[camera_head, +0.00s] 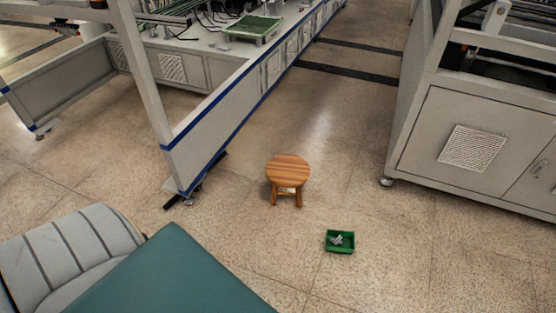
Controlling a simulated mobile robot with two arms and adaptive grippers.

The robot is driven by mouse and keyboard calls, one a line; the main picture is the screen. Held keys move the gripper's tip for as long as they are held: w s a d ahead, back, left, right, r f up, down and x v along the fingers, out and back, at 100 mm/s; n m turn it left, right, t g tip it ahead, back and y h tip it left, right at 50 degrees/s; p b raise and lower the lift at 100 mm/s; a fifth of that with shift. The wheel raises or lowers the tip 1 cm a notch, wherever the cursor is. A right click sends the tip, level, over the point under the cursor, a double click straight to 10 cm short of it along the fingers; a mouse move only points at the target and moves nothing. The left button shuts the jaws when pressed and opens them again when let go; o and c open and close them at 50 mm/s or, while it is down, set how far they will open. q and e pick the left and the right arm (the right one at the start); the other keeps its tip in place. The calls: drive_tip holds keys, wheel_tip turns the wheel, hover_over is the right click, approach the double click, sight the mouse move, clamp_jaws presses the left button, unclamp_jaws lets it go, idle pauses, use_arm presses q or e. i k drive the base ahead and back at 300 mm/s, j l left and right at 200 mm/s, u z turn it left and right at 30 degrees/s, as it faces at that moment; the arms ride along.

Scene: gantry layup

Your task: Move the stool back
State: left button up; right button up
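A small round wooden stool (288,171) stands upright on the floor near the middle of the head view. Its striped brown seat and short legs are visible. It stands just right of the corner post of the left gantry frame, with bare floor between them. Neither of my grippers shows in this view, and nothing touches the stool.
A green bin (340,241) with small metal parts lies on the floor in front of the stool, to the right. A gantry frame (215,125) is at left, a white cabinet (430,130) at right. A teal surface (170,280) and grey ribbed seat (65,255) fill the lower left. The aisle behind the stool is open.

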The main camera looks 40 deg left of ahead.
sight(283, 170)
drive_tip(key=i+j+u, duration=0.3)
drive_tip(key=i+j, duration=0.35)
drive_tip(key=j, duration=0.3)
drive_tip(key=i+j+u, duration=0.3)
drive_tip(key=i+j, duration=0.4)
drive_tip(key=j, duration=0.1)
